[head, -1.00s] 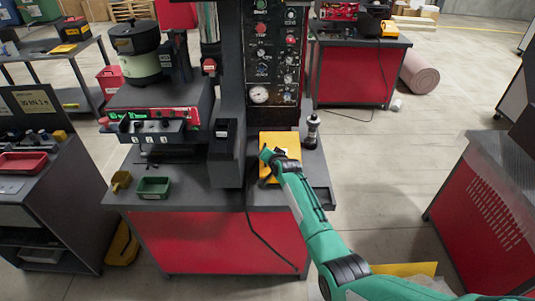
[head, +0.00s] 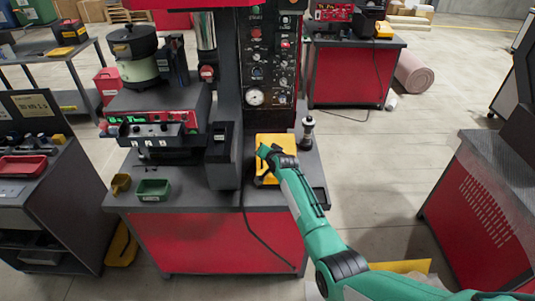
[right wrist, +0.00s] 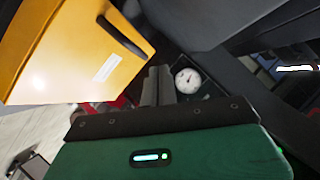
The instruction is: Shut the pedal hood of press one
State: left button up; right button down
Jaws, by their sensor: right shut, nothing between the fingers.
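The yellow pedal hood (head: 283,141) is on the right part of the press table, below the control panel. In the right wrist view the yellow hood (right wrist: 70,50) fills the upper left, with a dark bar handle and a white label on it. I cannot tell how far open it is. My right gripper (right wrist: 157,85) has its fingers shut and empty, beside the hood's edge. I cannot tell whether they touch. In the head view my green right arm covers part of the hood and hides the fingertips. My left gripper is not in view.
A press column with a control panel and round gauge (head: 255,97) stands behind the hood. A dark and silver cylinder (head: 308,132) stands to its right. A green bin (head: 153,190) and a bowl feeder (head: 135,55) are to the left. Open floor lies right of the table.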

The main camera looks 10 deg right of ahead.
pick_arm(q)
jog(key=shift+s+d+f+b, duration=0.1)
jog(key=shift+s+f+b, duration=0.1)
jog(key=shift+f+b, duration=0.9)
pick_arm(e)
jog(key=a+r+v, duration=0.1)
jog(key=v, duration=0.9)
jog(key=shift+a, duration=0.55)
